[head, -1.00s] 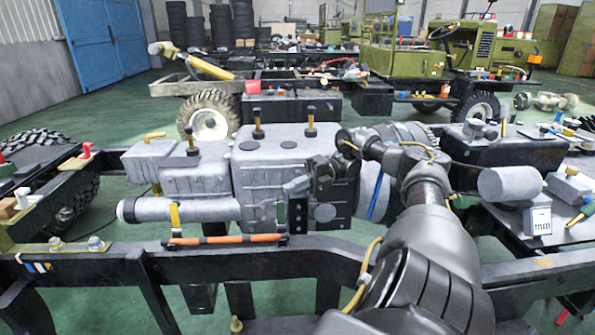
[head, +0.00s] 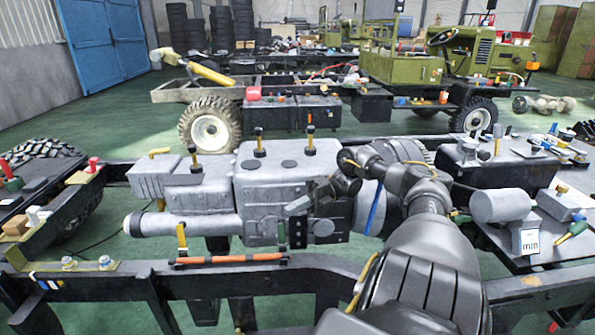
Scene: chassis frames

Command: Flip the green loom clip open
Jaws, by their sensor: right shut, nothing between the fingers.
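The green loom clip (head: 281,231) is a small narrow piece standing upright at the lower front of the grey engine and gearbox block (head: 285,195). It is above the right end of the orange loom (head: 232,258). Whether it is latched is too small to tell. My right gripper (head: 292,208) is shut and empty. It is in front of the block, slightly above and right of the green clip in the picture, and seems apart from it; the depth gap is unclear. My left gripper is not in view.
A yellow clip (head: 181,238) stands at the loom's left end, and a blue strap (head: 375,208) is right of the block. The dark chassis rail (head: 220,279) runs across in front. A side table (head: 510,252) with parts is at the right. Green floor lies beyond.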

